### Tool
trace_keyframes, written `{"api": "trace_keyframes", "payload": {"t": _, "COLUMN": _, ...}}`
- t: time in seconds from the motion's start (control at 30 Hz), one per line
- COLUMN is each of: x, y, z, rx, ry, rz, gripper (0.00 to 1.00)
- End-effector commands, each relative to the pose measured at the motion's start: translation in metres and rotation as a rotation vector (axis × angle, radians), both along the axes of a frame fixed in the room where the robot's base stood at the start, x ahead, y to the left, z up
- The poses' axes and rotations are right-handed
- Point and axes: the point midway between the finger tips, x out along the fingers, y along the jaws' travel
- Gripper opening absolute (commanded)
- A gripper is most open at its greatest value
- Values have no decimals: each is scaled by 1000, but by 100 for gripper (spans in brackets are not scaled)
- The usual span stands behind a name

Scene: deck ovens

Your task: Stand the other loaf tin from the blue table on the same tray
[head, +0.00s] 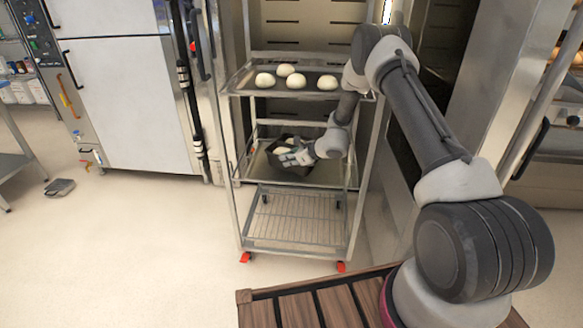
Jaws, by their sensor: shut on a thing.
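A dark loaf tin (289,170) with pale dough in it is at the middle tray (328,178) of the wheeled rack. My gripper (289,157) reaches in from the right and is shut on the tin, at its rim. My gripper and wrist cover part of the tin and the tray behind it. I cannot tell whether the tin rests on the tray or is held just above it, or whether a second tin stands close against it.
The rack's upper tray (305,92) holds several round dough pieces close above my forearm. A rack post (369,165) stands to the right of my wrist. A wire shelf (295,215) below is empty. A white oven (125,105) stands left of the rack.

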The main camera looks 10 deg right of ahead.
Motion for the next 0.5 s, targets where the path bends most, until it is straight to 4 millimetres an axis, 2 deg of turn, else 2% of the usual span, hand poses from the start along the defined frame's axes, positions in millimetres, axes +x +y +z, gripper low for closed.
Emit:
{"api": "trace_keyframes", "payload": {"t": 0.23, "x": -5, "y": -15, "z": -1, "rx": 0, "ry": 0, "rz": -1, "gripper": 0}}
{"api": "trace_keyframes", "payload": {"t": 0.5, "x": -4, "y": -13, "z": -32, "rx": 2, "ry": 1, "rz": -1, "gripper": 0}}
